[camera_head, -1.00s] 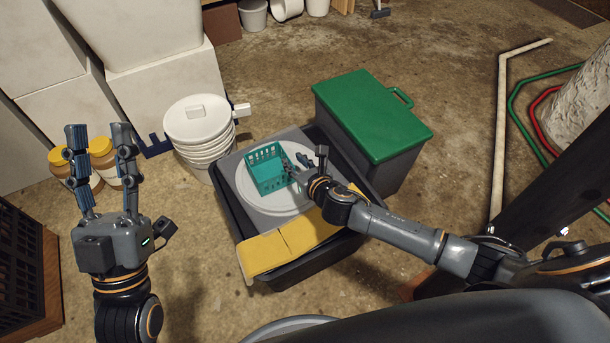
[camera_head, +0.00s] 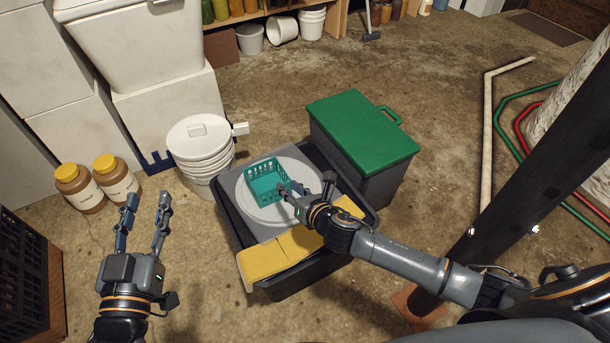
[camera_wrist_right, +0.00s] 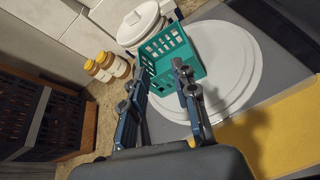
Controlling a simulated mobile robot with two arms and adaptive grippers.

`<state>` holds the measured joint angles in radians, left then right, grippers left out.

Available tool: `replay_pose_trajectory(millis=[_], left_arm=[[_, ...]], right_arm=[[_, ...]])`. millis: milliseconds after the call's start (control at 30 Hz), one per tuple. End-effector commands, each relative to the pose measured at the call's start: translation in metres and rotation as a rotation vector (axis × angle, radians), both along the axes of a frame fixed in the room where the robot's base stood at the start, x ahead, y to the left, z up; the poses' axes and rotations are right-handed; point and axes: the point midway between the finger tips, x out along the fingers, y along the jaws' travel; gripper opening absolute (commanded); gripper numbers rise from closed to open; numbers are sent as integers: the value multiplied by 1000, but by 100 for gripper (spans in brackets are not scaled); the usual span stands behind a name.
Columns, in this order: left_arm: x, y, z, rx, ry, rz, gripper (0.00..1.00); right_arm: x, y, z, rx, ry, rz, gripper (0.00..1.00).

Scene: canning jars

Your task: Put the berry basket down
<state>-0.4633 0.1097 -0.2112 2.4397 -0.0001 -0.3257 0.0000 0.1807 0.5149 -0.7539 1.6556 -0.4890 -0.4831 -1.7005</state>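The teal berry basket (camera_head: 267,182) is upright over the left part of a round white disc (camera_head: 304,205), and it appears to rest on it. The disc lies on a grey surface above a black tub (camera_head: 290,290). My right gripper (camera_head: 291,189) is at the basket's right side. In the right wrist view its fingers (camera_wrist_right: 158,75) are apart, with part of the basket (camera_wrist_right: 188,62) showing between and beyond them. One fingertip overlaps the basket's near wall; I cannot tell if it touches. My left gripper (camera_head: 147,202) is open and empty, over the floor at left.
A yellow cloth (camera_head: 290,249) lies along the tub's front. A green-lidded bin (camera_head: 362,130) stands behind right, a lidded white bucket stack (camera_head: 199,143) behind left. Two yellow-capped jars (camera_head: 82,190) stand left. A dark post (camera_head: 500,205) rises at right.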

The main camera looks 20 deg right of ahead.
Motion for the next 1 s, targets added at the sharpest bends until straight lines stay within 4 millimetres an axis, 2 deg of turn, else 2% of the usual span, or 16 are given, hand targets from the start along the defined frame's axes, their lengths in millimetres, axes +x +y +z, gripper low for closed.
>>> replay_pose_trajectory(millis=[33, 100, 200, 333, 500, 600, 700, 800, 1000], left_arm=[[0, 0, 0, 0, 0, 0, 40], [0, 0, 0, 0, -1, 0, 40], [0, 0, 0, 0, -1, 0, 40], [0, 0, 0, 0, -2, 0, 40], [0, 0, 1, -1, -3, 0, 40], [0, 0, 1, -1, -3, 0, 40], [0, 0, 1, -1, -4, 0, 40], [0, 0, 1, -1, -4, 0, 40], [0, 0, 1, -1, -4, 0, 40]], right_arm=[[-14, 21, 11, 187, 36, -31, 28], [-31, 43, 33, 497, 102, -95, 28], [-55, 63, 72, 968, 208, -196, 28], [-81, 62, 128, 1561, 341, -319, 28], [-111, 33, 189, 2218, 481, -420, 28], [-124, 15, 214, 2480, 533, -436, 28], [-132, 3, 229, 2639, 567, -436, 28], [-136, -2, 235, 2708, 582, -435, 28], [-136, -3, 236, 2719, 587, -433, 28]])
